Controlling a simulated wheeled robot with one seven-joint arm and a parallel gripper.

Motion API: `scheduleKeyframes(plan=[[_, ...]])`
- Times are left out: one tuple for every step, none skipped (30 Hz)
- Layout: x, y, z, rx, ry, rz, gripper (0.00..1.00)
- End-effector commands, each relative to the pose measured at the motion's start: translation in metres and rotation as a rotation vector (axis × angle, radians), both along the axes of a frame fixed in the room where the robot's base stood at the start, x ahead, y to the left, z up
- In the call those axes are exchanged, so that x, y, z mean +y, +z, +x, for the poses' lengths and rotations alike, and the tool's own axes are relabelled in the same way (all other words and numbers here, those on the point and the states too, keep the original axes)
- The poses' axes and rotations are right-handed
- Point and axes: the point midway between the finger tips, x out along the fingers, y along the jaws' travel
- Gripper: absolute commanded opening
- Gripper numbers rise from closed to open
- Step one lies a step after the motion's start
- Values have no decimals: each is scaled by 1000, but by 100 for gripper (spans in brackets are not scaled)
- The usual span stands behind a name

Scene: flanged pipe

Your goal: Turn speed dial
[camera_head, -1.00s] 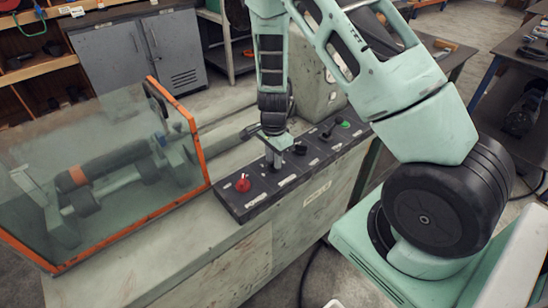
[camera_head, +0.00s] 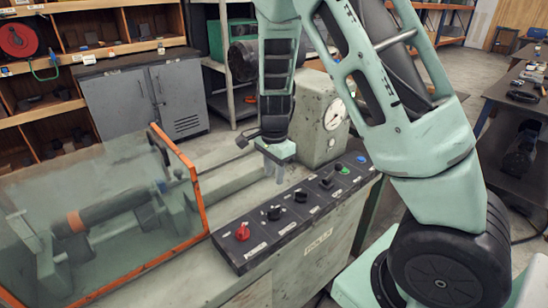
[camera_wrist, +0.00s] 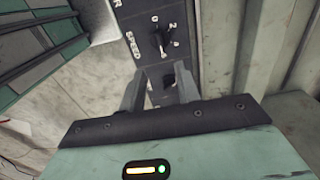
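The speed dial (camera_wrist: 160,42) is a dark pointer knob with small marks around it and a SPEED label beside it in the wrist view. My gripper (camera_wrist: 160,88) is open and empty, its two fingers spread short of the dial. A dark square part shows between the fingers. In the head view, my gripper (camera_head: 273,172) hangs above the rear edge of the black control panel (camera_head: 258,246). The panel carries a red knob (camera_head: 242,232), several black knobs, a green button and a blue button. Its labels are too small to read there.
A glass guard with an orange frame (camera_head: 180,160) stands left of the panel over a pipe. Cabinets (camera_head: 150,98) line the back. The space above the panel's front is clear.

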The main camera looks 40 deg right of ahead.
Motion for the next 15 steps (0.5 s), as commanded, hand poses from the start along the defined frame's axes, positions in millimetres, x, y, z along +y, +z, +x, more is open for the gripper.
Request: scheduleKeyframes(plan=[[0,12,1,-4,2,0,33],[1,17,1,-5,2,0,33],[1,23,1,-4,1,0,33],[0,27,1,-4,2,0,33],[0,31,1,-4,1,-1,33],[0,35,1,-2,0,0,33],[1,38,1,-2,1,0,33],[0,40,0,-2,1,0,33],[0,42,0,-2,1,-1,33],[0,44,0,-1,1,-1,33],[0,45,0,-1,0,-1,33],[0,45,0,0,-1,-1,33],[0,46,0,0,-1,0,33],[0,46,0,0,-1,0,33],[0,46,0,1,-1,0,33]])
